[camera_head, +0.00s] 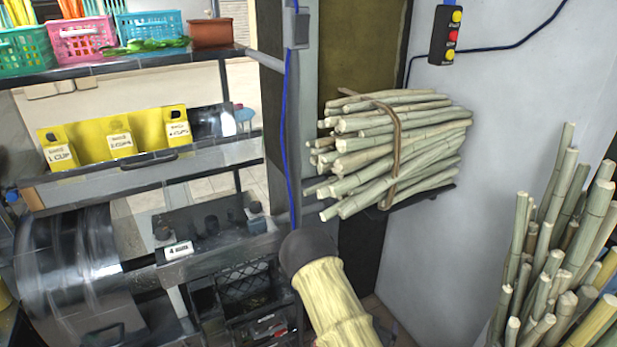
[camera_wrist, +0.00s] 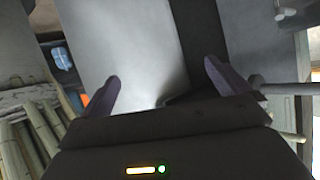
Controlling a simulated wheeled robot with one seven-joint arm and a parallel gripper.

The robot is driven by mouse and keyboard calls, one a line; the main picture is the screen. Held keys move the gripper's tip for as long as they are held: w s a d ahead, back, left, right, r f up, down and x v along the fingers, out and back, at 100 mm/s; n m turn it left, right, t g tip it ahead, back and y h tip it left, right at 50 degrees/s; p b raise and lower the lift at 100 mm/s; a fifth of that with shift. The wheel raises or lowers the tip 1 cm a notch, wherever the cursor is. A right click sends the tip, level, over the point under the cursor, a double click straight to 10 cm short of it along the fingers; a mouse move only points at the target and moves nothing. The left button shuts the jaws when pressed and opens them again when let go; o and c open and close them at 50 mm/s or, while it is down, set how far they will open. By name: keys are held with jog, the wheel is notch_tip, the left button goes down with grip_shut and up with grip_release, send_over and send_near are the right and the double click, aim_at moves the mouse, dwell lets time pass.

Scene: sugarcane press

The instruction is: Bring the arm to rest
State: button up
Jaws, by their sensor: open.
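My gripper (camera_wrist: 162,70) shows in the wrist view with its two dark purple fingers spread wide apart. Nothing is between the fingers, and they touch nothing that I can see. A pale wall or panel lies beyond them. Cane ends show at the left edge of the wrist view. In the head view a pale yellow arm part with a dark rounded end rises from the bottom middle; the gripper's fingers cannot be made out there.
A tied cane bundle (camera_head: 400,145) lies on a wall shelf. Upright canes (camera_head: 560,250) stand at the right. A button box (camera_head: 446,35) hangs on the wall. At the left are a metal drum (camera_head: 70,255), yellow cup holders (camera_head: 120,140), coloured baskets (camera_head: 82,38) and a black crate (camera_head: 245,285).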

jog(key=s+a+r+n+g+y+p, duration=0.1)
jog(key=s+a+r+g+y, duration=0.15)
jog(key=r, duration=0.55)
jog(key=s+a+r+n+g+y+p, duration=0.1)
jog(key=s+r+g+y, duration=0.2)
jog(key=r, duration=0.5)
jog(key=s+r+n+g+p, duration=0.1)
jog(key=s+r+n+g, duration=0.2)
jog(key=s+r, duration=0.7)
jog(key=shift+s+d+r+n+p, duration=0.35)
jog(key=shift+s+r+n+p, duration=0.05)
jog(key=shift+s, duration=0.85)
jog(key=shift+h, duration=0.25)
jog(key=shift+c, duration=0.4)
